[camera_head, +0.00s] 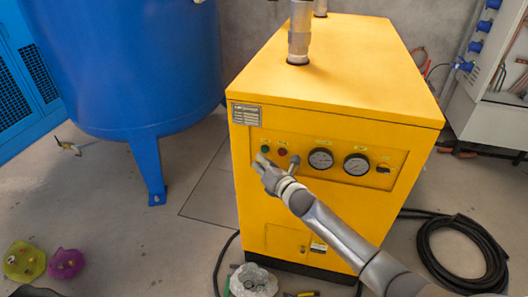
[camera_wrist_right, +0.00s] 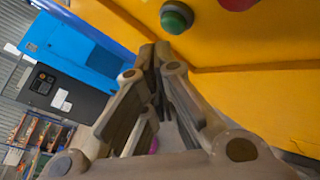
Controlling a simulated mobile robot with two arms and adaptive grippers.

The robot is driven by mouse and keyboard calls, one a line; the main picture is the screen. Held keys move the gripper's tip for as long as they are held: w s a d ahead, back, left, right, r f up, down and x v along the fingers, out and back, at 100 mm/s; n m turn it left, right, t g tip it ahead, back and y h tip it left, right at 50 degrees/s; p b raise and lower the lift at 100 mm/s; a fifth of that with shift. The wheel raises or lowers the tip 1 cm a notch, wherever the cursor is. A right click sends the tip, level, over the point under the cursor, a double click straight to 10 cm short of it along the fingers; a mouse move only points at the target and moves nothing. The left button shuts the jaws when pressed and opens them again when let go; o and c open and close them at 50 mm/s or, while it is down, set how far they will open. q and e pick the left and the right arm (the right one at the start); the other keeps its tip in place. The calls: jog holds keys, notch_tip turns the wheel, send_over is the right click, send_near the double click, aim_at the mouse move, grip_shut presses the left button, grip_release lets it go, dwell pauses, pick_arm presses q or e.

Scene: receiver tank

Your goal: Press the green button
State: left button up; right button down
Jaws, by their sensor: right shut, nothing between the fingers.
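The green button (camera_head: 265,149) is on the front panel of the yellow machine (camera_head: 330,80), at the panel's left end. A red button (camera_head: 282,152) sits just right of it. My right gripper (camera_head: 261,160) is shut and empty, its tips just below the green button in the head view. In the right wrist view the green button (camera_wrist_right: 176,17) shows at the top, and the shut fingertips (camera_wrist_right: 154,48) are below and left of it. They look apart from the button, though the exact gap is hard to tell. My left gripper is not in view.
Two gauges (camera_head: 321,159) and a black switch (camera_head: 383,168) are further right on the panel. A blue tank (camera_head: 130,60) stands at left. A coiled black hose (camera_head: 462,250) lies on the floor at right. Open floor lies left of the machine.

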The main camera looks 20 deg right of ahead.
jog(key=shift+w+d, duration=0.1)
jog(key=shift+w+d, duration=0.2)
jog(key=shift+w, duration=0.05)
jog(key=shift+w+d+r, duration=0.1)
jog(key=shift+w+d, duration=0.15)
jog(key=shift+w, duration=0.15)
dwell(0.9)
jog(key=shift+s+a, duration=0.5)
jog(key=shift+s, duration=0.25)
jog(key=shift+s+a+p, duration=0.45)
jog(key=shift+s+a, duration=0.25)
jog(key=shift+s, duration=0.35)
jog(key=shift+s+a+p, duration=0.4)
jog(key=shift+s+a, duration=0.3)
jog(key=shift+s, duration=0.35)
